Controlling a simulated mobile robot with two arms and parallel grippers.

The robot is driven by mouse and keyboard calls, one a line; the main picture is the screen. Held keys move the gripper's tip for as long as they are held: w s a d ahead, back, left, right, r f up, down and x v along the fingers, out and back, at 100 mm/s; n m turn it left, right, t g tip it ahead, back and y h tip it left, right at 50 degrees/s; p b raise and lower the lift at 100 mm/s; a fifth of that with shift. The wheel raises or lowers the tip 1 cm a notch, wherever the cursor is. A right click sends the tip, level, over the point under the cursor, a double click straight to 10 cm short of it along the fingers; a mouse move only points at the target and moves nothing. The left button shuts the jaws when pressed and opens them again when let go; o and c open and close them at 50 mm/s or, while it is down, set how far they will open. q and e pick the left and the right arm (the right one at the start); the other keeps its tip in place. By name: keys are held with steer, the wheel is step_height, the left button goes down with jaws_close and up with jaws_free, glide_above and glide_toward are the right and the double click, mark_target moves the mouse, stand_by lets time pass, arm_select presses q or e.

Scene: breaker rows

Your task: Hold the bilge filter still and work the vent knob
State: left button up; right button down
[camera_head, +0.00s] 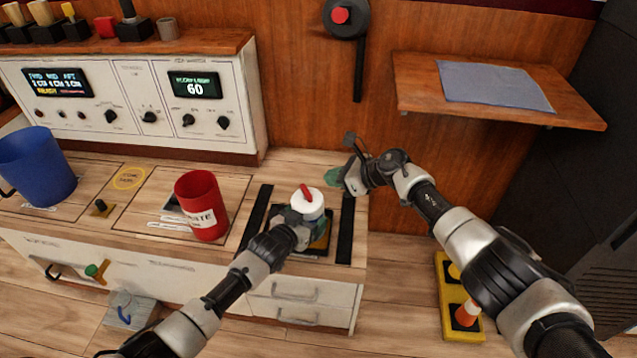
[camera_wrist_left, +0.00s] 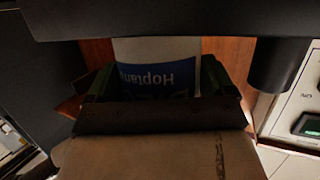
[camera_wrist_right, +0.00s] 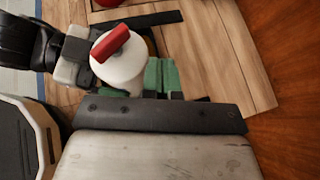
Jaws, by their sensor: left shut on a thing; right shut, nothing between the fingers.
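The bilge filter (camera_head: 310,209) is a white cylinder standing on a dark base on the counter, between two black strips. Its red vent knob (camera_head: 306,192) is a bar on top, also seen from above in the right wrist view (camera_wrist_right: 110,42). My left gripper (camera_head: 300,217) is shut on the filter's side. In the left wrist view its green pads flank the white body with a blue label (camera_wrist_left: 158,80). My right gripper (camera_head: 335,177) is shut and empty, just right of the filter and apart from the knob. Its green fingertips (camera_wrist_right: 160,80) show beside the filter.
A red bin (camera_head: 202,210) and a blue bucket (camera_head: 38,168) stand on the counter to the left. A white control panel (camera_head: 130,105) stands behind them. A wooden shelf (camera_head: 570,112) juts out at upper right. The counter's right edge is close to the filter.

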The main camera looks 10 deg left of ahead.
steer(key=w+d+r, duration=0.4)
steer(key=d, duration=0.2)
steer(key=shift+d+r, duration=0.15)
steer(key=shift+r, duration=0.05)
steer(key=c, duration=1.7)
jaws_free()
steer(key=shift+w+d+r, duration=0.1)
steer(key=shift+d+r, duration=0.05)
steer(key=shift+r, duration=0.05)
steer(key=shift+o, duration=1.3)
steer(key=shift+r, duration=0.15)
steer(key=o, duration=0.3)
steer(key=s+a+r+m+g+h, duration=0.1)
steer(key=s+a+r+g+h, duration=0.1)
steer(key=s+a, duration=0.3)
steer(key=shift+a+r+m+h, duration=0.3)
steer(key=shift+a+r+h, duration=0.2)
steer(key=shift+a+h, duration=0.15)
steer(key=m+t+h, duration=0.3)
steer(key=m+h, duration=0.3)
glide_toward(306, 190)
steer(key=x, duration=0.9)
steer(key=shift+f, duration=0.1)
jaws_close()
